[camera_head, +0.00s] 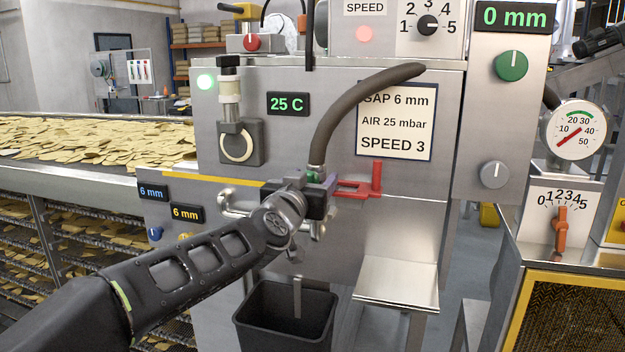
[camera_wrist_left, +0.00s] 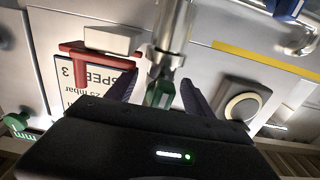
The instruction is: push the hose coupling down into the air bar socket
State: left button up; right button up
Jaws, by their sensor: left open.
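A dark, curved hose (camera_head: 372,98) comes down to a metal-and-green coupling (camera_head: 313,176) at the front of the grey machine. My left gripper (camera_head: 319,190) is at the coupling, with its jaws open. In the left wrist view, which is turned upside down, the green coupling (camera_wrist_left: 160,93) lies between the two dark fingers, with a gap to each. A bright metal cylinder with a collar (camera_wrist_left: 168,52) lines up with the coupling and seems to be the air bar socket. I cannot tell how deep the coupling sits. My wrist hides the socket in the head view.
A red bracket (camera_head: 362,184) sticks out just right of my left gripper. A black bin (camera_head: 286,318) stands below it, beside a metal ledge (camera_head: 398,283). A valve with a round white ring (camera_head: 237,146) is on the panel to the left. A chip-covered conveyor (camera_head: 85,141) runs at far left.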

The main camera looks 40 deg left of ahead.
pick_arm(q)
jog(key=shift+s, duration=0.2)
jog(key=v, duration=0.7)
jog(key=shift+s+d, duration=0.15)
jog(key=shift+s, duration=0.05)
pick_arm(e)
jog(key=shift+w+a, duration=0.15)
jog(key=shift+w, duration=0.2)
dwell(0.4)
